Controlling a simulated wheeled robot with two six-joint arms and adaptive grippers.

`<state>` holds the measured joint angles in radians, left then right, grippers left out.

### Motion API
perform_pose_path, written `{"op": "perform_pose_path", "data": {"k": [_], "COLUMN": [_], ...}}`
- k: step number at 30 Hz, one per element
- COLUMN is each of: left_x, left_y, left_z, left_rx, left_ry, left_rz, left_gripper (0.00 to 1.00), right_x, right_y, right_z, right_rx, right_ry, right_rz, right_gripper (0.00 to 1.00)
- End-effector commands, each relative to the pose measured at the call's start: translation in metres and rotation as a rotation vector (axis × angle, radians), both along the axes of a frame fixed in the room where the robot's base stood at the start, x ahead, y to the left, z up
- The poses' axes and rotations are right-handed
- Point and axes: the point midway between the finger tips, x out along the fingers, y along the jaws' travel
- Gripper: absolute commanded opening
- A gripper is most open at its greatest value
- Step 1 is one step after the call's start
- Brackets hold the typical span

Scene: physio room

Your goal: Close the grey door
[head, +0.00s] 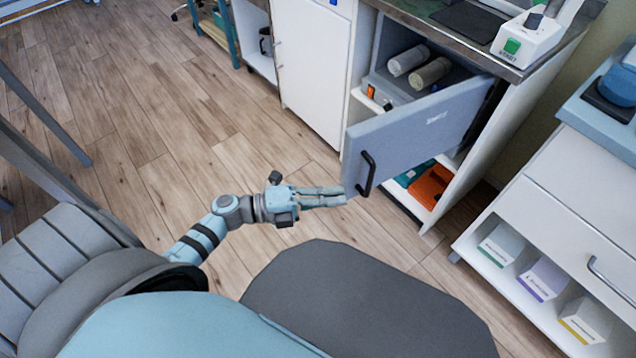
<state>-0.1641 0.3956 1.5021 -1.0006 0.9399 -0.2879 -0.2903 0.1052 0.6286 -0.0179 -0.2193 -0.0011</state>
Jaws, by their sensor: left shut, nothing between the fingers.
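The grey door (415,133) stands open on the cabinet below the counter, with its black handle (366,174) at its free left end. Its hinge side looks to be at the right, near the cabinet wall. My left gripper (343,195) is shut and empty, its fingertips at the lower left edge of the door, just left of the handle. I cannot tell whether the fingertips touch the door. My right gripper is not in view.
Two rolls (430,73) lie in the upper compartment behind the door. An orange item (432,186) sits on the low shelf. A white drawer unit (560,205) stands at the right. The wooden floor (165,120) at the left is mostly clear.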

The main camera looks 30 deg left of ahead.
Motion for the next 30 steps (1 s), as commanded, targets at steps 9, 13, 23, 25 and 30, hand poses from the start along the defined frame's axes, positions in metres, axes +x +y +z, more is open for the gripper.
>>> {"op": "perform_pose_path", "data": {"k": [9,13,23,25,30], "left_x": [0.04,0.048,0.052,0.052,0.052], "left_y": [-0.023,-0.009,-0.003,-0.003,-0.001], "left_z": [-0.004,-0.003,0.0,0.0,-0.001], "left_rx": [0.002,0.0,-0.004,-0.004,-0.002], "left_ry": [0.003,0.004,0.003,0.003,0.003], "left_rz": [0.002,0.002,0.002,0.002,-0.005], "left_gripper": [0.0,0.0,0.0,0.0,0.0], "right_x": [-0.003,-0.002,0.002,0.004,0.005], "right_y": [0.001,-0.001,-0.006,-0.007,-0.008], "right_z": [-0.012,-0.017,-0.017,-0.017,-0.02], "right_rx": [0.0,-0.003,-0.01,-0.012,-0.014], "right_ry": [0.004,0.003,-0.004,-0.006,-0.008], "right_rz": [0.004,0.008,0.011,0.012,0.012], "right_gripper": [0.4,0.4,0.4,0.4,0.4]}}
